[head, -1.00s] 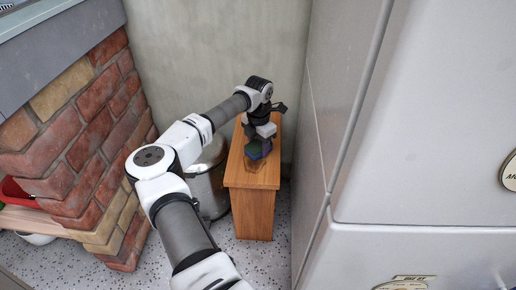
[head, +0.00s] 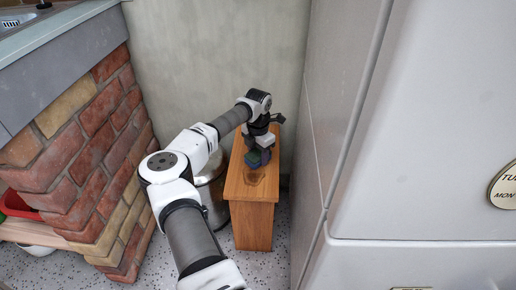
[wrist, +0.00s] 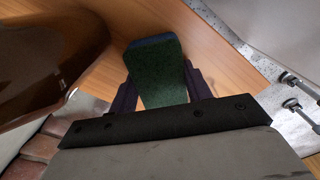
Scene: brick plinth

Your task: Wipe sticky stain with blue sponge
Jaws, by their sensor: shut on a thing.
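My gripper (head: 262,142) is shut on the blue sponge (head: 258,158), above or on the top of a small wooden cabinet (head: 252,215). In the wrist view my gripper (wrist: 160,82) has a finger on either side of the sponge (wrist: 158,78), which shows a dark green face and a blue far edge. A darker brown stain (head: 253,177) shows on the cabinet top just in front of the sponge. The sponge hides part of the top, and I cannot tell whether it touches the surface.
A large white fridge (head: 415,130) stands close on the right. A metal bin (head: 216,198) is left of the cabinet, partly behind my arm. A brick plinth (head: 85,165) under a counter is further left, and a wall (head: 215,60) closes the back.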

